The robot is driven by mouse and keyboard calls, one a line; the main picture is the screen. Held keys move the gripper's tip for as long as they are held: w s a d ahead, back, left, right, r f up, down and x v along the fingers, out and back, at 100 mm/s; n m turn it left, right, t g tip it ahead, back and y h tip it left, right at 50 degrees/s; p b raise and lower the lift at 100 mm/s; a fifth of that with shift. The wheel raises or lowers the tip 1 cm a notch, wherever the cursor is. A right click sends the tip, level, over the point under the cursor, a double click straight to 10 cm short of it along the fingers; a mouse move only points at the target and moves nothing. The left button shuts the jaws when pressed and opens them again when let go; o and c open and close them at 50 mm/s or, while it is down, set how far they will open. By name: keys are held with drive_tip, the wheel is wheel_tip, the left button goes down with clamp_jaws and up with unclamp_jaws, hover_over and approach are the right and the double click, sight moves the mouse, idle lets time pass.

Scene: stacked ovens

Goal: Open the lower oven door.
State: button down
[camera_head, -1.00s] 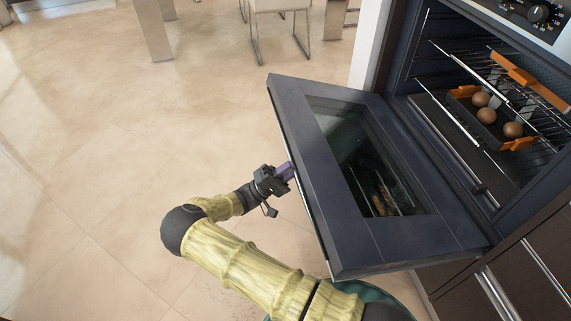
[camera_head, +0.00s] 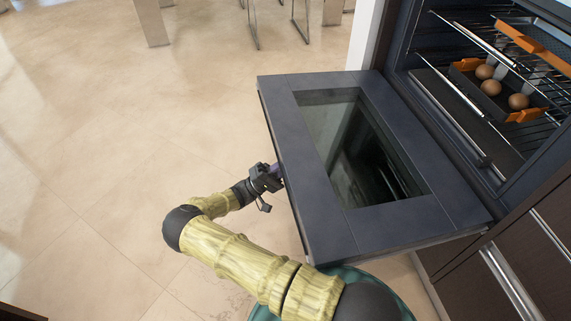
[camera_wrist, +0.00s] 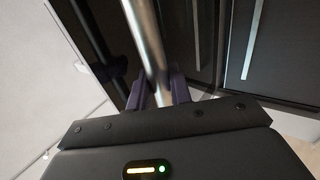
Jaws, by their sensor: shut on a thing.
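The lower oven door (camera_head: 385,222) is hinged down and lies open, close to level, in the head view. Its dark glass window (camera_head: 360,150) faces up. My gripper (camera_head: 279,174) is at the door's outer left edge, partly hidden by that edge. In the wrist view my gripper (camera_wrist: 160,92) has its two purple fingers shut around the silver bar handle (camera_wrist: 146,40) of the door. The handle is hidden in the head view.
The oven cavity (camera_head: 424,80) stands open at the right, with racks and an orange-handled tray (camera_head: 500,97) holding brown eggs. Dark drawers (camera_head: 535,245) with silver handles lie below. The floor at the left is clear. Chair and table legs stand at the back.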

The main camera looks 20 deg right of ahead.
drive_tip(key=shift+d, duration=0.1)
drive_tip(key=shift+d, duration=0.15)
drive_tip(key=c, duration=1.3)
unclamp_jaws()
drive_tip(key=shift+d, duration=0.1)
drive_tip(key=shift+a, duration=0.45)
drive_tip(key=shift+a+f+b, duration=0.25)
drive_tip(key=shift+f+b, duration=0.1)
drive_tip(key=shift+b, duration=0.15)
drive_tip(key=shift+b+v, duration=6.6)
drive_tip(key=shift+v, duration=1.7)
